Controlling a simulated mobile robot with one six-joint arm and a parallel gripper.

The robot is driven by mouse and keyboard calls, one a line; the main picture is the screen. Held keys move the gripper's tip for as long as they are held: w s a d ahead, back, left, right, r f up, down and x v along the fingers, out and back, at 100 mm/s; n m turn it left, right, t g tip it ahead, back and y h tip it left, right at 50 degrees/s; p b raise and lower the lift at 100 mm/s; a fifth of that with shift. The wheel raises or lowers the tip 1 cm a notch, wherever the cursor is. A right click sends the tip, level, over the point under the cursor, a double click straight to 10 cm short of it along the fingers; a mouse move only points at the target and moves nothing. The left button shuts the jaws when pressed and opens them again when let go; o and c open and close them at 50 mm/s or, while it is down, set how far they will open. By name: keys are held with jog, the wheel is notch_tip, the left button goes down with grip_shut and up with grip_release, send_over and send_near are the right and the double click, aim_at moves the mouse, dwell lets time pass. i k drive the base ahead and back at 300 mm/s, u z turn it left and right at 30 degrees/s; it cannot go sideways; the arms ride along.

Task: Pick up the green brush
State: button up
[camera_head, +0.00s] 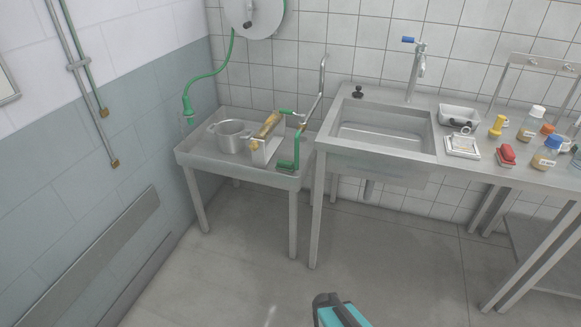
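I cannot clearly make out a brush shape in green. On the low steel table at the left, a green L-shaped piece (296,150) stands at the front right, at the lower end of a thin grey bent tube (321,85). A small green piece (289,112) shows just behind it, beside a yellow-brown cylinder (268,124) on a metal bracket. Which of these is the green brush, I cannot tell. My gripper is not recognisable in the view. A dark and teal part, perhaps of my arm, shows at the bottom edge, well short of the table.
The low steel table (207,160) also bears a steel pot (229,136). A green hose (209,75) hangs from a wall reel. To the right stands a sink (380,133) with a counter of bottles and a red item (506,154). The floor in front is clear.

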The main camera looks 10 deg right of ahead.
aim_at(284, 166)
jog(key=u, duration=0.05)
jog(key=i, duration=0.95)
jog(key=z, duration=0.1)
jog(key=k, duration=0.65)
jog(key=u, duration=0.35)
jog(key=i, duration=0.45)
jog(key=u, duration=0.1)
